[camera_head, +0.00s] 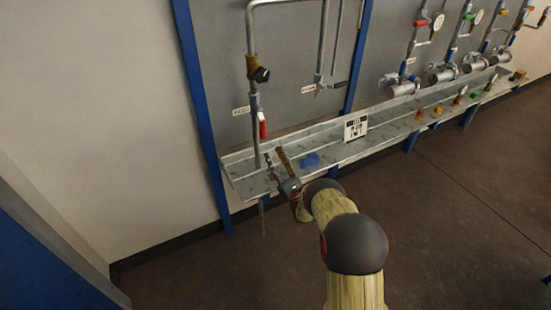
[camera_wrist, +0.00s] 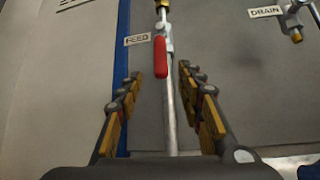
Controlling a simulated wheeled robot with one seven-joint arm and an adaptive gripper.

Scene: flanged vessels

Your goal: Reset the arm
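My gripper (camera_head: 276,157) is at the end of my outstretched arm, over the left part of the grey metal tray in the head view. In the wrist view my gripper (camera_wrist: 161,82) is open, its two fingers apart with nothing held between them. A vertical feed pipe (camera_wrist: 171,115) with a red valve handle (camera_wrist: 160,57) shows through the gap, beyond the fingers. The red handle (camera_head: 263,128) hangs down along the pipe, above my gripper in the head view. Whether the fingers touch the pipe cannot be told.
The tray (camera_head: 240,166) runs along the panel, with a blue item (camera_head: 310,160) and a white sign (camera_head: 355,128) on it. Blue posts (camera_head: 200,115) frame the panel. Valves and gauges (camera_head: 437,22) stand at right. The brown floor (camera_head: 470,210) is clear at right.

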